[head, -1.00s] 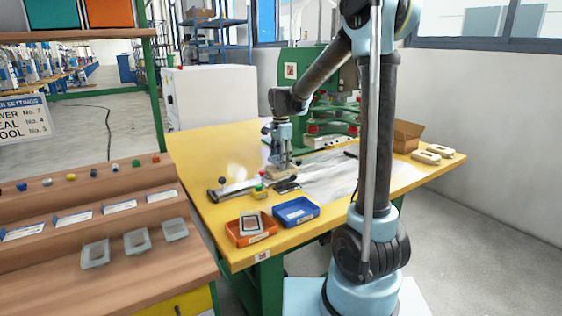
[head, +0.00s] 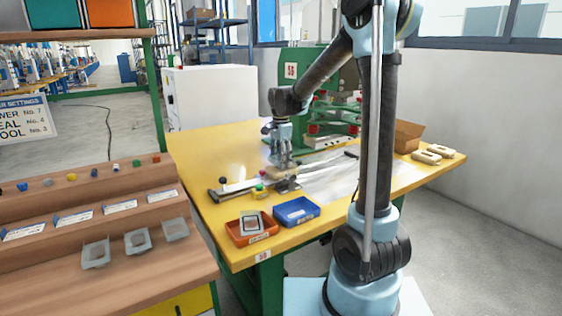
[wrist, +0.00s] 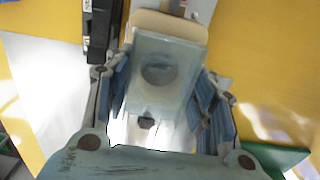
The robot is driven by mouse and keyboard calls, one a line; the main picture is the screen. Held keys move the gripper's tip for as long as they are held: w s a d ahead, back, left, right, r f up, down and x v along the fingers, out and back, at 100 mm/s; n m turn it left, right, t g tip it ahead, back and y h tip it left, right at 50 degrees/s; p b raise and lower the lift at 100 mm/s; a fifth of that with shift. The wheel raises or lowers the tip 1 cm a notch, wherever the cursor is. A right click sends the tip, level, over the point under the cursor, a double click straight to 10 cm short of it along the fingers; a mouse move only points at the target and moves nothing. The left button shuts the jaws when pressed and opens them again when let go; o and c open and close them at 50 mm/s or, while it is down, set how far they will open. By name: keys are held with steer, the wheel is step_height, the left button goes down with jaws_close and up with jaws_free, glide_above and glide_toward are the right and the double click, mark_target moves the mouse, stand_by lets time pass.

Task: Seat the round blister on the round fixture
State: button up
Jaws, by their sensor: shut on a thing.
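The round blister (wrist: 189,92) is a clear, pale tray with a round pocket in its middle. In the wrist view it lies between the two fingers of my gripper (wrist: 162,84), which is shut on it. A beige fixture block (wrist: 150,22) shows just beyond and under the blister. I cannot tell whether the two touch. In the head view my gripper (head: 282,160) points down over this beige fixture (head: 278,173) on the yellow table. The blister is too small to make out there, and the fixture's top is mostly hidden.
An orange tray (head: 232,235) and a blue tray (head: 312,216) stand at the table's front edge. Two beige fixtures (head: 427,158) lie at the right end. A green press (head: 292,70) stands behind. Several clear blisters (head: 137,242) sit on the wooden rack at left.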

steer(key=shift+f, duration=0.55)
steer(key=shift+r, duration=0.1)
stand_by(0.4)
steer(key=o, duration=0.8)
steer(key=shift+r, duration=3.5)
